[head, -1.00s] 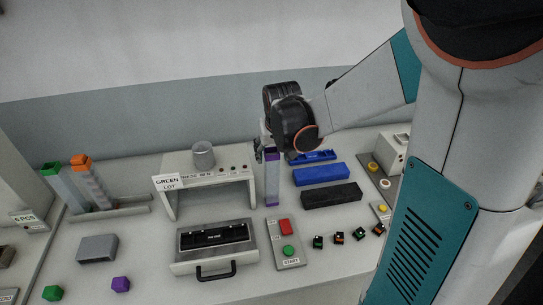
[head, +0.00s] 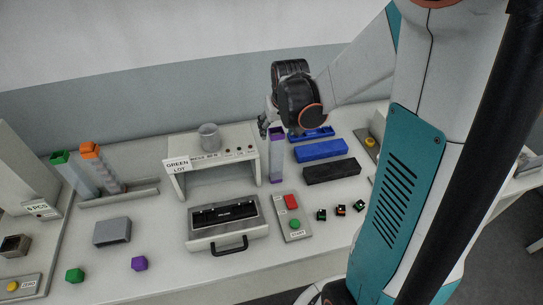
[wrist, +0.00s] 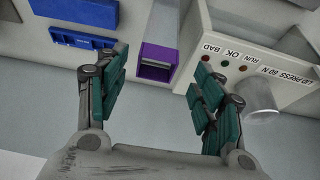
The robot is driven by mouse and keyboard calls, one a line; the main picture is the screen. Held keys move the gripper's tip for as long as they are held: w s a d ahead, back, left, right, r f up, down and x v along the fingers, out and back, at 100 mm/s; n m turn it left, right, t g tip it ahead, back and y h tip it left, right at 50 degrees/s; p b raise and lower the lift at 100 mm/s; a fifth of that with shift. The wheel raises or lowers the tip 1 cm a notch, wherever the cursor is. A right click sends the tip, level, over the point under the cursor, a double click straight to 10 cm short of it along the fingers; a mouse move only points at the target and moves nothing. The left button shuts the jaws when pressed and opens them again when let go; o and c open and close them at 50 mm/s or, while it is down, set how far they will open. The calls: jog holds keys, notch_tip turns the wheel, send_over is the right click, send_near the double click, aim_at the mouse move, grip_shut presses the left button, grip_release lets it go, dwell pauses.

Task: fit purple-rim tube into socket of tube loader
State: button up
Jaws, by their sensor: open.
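The purple-rim tube (head: 277,160) stands upright at the right of the white press bridge, its purple rim at the top. My gripper (head: 266,127) is open beside the tube's top in the head view. In the wrist view the purple rim (wrist: 157,62) lies between and beyond the two spread fingers of my gripper (wrist: 160,74), with clear gaps on both sides. A grey rack (head: 125,193) at the left holds a green-rim tube and an orange-rim tube, both tilted. I cannot tell for sure which fixture is the tube loader; its socket is not clearly visible.
The bridge (head: 213,148) with a "GREEN LOT" sign and a grey cylinder is close to the tube. A blue bin (head: 322,150) and black bin (head: 332,170) lie at its right. A handled tray (head: 225,225) and button box (head: 290,222) are in front.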

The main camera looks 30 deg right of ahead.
aim_at(275, 140)
jog(key=shift+d+b+x, duration=0.2)
jog(key=shift+b+x, duration=0.55)
jog(key=shift+x, duration=3.95)
jog(key=shift+c, duration=0.6)
grip_shut()
